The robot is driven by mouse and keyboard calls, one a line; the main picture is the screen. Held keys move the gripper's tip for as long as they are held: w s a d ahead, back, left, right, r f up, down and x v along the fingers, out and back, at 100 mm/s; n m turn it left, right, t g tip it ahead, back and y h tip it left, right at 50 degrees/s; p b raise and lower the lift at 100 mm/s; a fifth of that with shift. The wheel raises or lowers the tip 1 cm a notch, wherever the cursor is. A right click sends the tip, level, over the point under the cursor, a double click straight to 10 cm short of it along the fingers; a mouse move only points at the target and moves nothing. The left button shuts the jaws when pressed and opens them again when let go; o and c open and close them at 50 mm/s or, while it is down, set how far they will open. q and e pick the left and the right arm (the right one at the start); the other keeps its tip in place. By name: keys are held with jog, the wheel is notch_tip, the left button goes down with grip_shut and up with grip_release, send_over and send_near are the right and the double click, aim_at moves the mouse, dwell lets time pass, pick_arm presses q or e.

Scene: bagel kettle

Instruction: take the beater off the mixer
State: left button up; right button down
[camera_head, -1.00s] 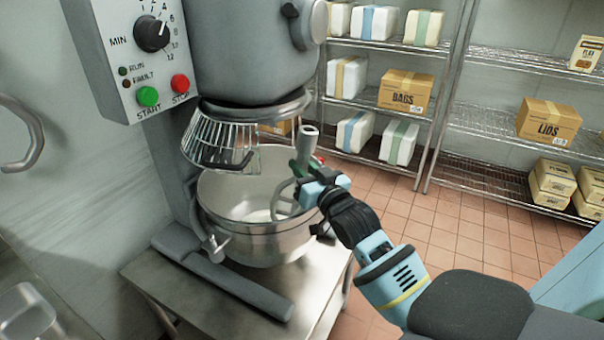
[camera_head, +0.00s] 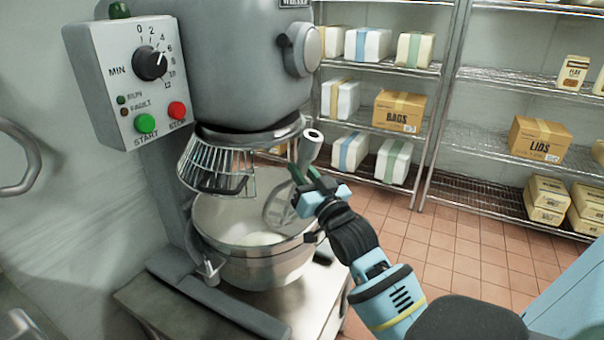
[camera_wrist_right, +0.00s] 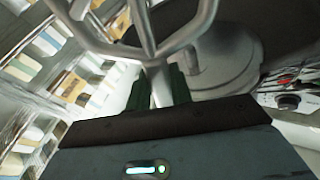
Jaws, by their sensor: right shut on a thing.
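The mixer (camera_head: 240,75) stands at left, with its steel bowl (camera_head: 265,268) below the wire guard (camera_head: 215,165). The grey metal beater (camera_head: 312,148) is off the mixer head, held tilted at the bowl's right side. Its lower frame (camera_head: 279,208) overlaps the bowl opening in the head view; I cannot tell if it touches the rim. My right gripper (camera_head: 303,186) is shut on the beater's shaft. In the right wrist view, its green-padded fingers (camera_wrist_right: 158,92) grip the shaft, and the beater's branching frame (camera_wrist_right: 150,40) shows above. My left gripper is not in view.
The bowl sits over a steel table (camera_head: 325,290). Wire shelves with cartons, including a BAGS box (camera_head: 398,111) and a LIDS box (camera_head: 540,139), stand at the back. Tiled floor (camera_head: 440,235) lies clear at right. A curved metal bar (camera_head: 30,160) shows at far left.

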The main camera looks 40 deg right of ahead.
aim_at(319, 146)
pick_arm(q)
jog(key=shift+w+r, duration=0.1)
pick_arm(e)
jog(key=shift+r, duration=0.15)
